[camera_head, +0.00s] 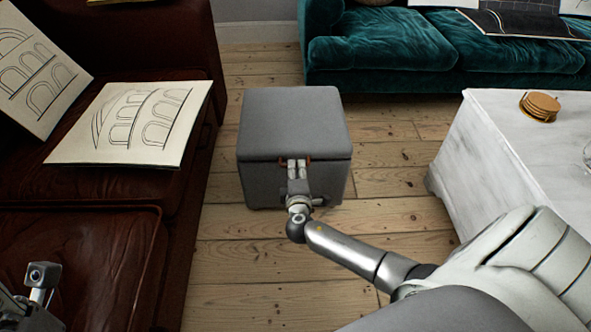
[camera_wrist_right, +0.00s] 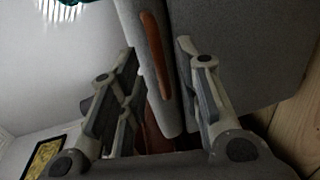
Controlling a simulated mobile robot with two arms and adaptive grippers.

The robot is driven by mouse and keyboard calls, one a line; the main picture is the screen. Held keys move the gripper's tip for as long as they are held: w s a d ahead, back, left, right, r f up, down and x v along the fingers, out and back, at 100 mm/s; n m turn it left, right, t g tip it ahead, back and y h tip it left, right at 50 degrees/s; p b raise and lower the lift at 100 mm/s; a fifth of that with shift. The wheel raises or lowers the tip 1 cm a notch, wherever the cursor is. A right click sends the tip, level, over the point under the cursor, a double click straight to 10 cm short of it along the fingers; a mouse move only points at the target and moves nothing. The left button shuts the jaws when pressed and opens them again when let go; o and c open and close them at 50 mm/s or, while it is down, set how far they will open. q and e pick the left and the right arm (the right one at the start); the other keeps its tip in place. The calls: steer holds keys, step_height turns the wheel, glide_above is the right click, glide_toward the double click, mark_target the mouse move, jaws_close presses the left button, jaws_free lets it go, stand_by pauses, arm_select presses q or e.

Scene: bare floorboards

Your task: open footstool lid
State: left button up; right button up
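The grey footstool (camera_head: 295,120) stands on the floorboards, its lid lying closed on the box. A brown handle strip (camera_wrist_right: 156,55) runs along the lid's front edge; its ends show beside my fingers in the head view. My right gripper (camera_head: 297,168) is at the middle of the footstool's front, at the lid edge. In the right wrist view its fingers (camera_wrist_right: 162,65) are spread, with the lid edge and handle between them; contact cannot be made out. Part of my left arm's end (camera_head: 40,285) shows at lower left, its fingers unclear.
A teal sofa (camera_head: 400,45) is behind. A white marble table (camera_head: 500,140) with brown coasters (camera_head: 540,106) stands at right. Bare floor (camera_head: 240,260) lies in front of the footstool.

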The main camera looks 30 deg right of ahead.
mark_target(296, 166)
steer(key=shift+b+x, duration=0.45)
steer(key=shift+x, duration=1.35)
jaws_close()
